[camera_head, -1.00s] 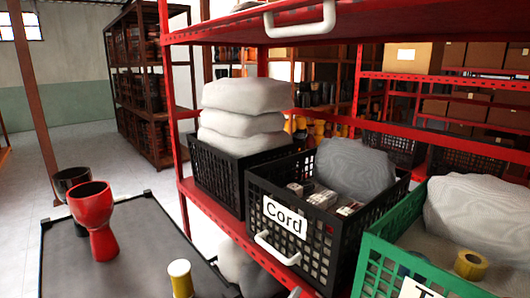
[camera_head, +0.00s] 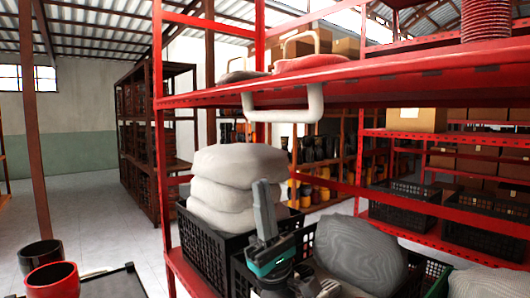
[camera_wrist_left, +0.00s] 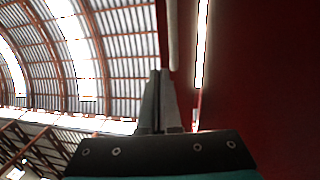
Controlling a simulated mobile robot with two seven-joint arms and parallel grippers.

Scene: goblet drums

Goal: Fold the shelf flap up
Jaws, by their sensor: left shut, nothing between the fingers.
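The red shelf flap (camera_head: 400,72) reaches across the upper right of the head view. A white handle (camera_head: 284,114) hangs below its front edge. My left gripper (camera_head: 266,188) points upward below the handle, apart from it, in front of the stacked sacks. Its fingers are shut with nothing between them. In the left wrist view, the shut fingers (camera_wrist_left: 160,75) point up, with the dark red underside of the flap (camera_wrist_left: 255,80) to their right. A pale bar, apparently the handle (camera_wrist_left: 172,35), shows just beyond the fingertips. My right gripper is not in view.
Grey-white sacks (camera_head: 236,178) sit in a black crate (camera_head: 205,245) below the flap. Another sack (camera_head: 360,248) lies right of my arm. A red upright (camera_head: 161,190) stands left of the crates. A red drum (camera_head: 52,281) is at the lower left. The floor beyond is free.

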